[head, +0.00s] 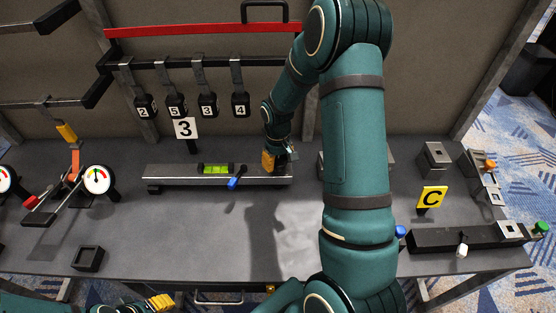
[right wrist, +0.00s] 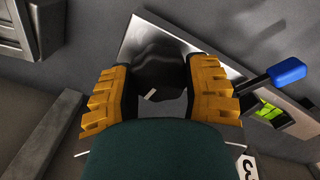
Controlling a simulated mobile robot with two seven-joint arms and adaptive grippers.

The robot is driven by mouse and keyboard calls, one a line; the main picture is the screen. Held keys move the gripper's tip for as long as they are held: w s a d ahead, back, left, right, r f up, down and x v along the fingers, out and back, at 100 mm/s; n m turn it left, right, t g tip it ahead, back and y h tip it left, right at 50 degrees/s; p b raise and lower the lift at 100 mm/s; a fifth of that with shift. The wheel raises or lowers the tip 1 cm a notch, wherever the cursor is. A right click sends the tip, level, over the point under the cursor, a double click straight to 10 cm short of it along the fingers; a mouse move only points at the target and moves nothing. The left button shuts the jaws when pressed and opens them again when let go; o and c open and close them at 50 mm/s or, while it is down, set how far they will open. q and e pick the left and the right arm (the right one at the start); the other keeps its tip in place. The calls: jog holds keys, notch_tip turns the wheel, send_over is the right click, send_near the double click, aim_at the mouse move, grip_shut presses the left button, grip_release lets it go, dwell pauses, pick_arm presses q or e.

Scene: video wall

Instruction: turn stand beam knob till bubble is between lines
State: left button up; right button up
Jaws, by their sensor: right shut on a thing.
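The stand beam (head: 165,175) is a long grey metal bar on the table in the head view. A bright green level vial (head: 217,168) sits on its middle; the bubble and its lines are too small to place. My right gripper (head: 281,163) is at the beam's right end. In the right wrist view, its orange fingers (right wrist: 163,88) are shut on a dark round knob (right wrist: 160,62) with a small white mark. The knob is mostly hidden in the head view. My left gripper (head: 160,302) is low at the bottom edge, away from the beam; its opening is unclear.
A blue-tipped lever (head: 235,183) sticks out in front of the beam. A sign with 3 (head: 185,128) and hanging numbered black weights (head: 208,105) are behind it. A dial gauge (head: 97,180) stands left.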

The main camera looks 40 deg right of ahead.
aim_at(277, 160)
jog(key=shift+w+n, duration=0.1)
jog(key=shift+n, duration=0.7)
jog(key=shift+r, duration=0.1)
jog(key=o, duration=1.3)
notch_tip(277, 160, up, 12)
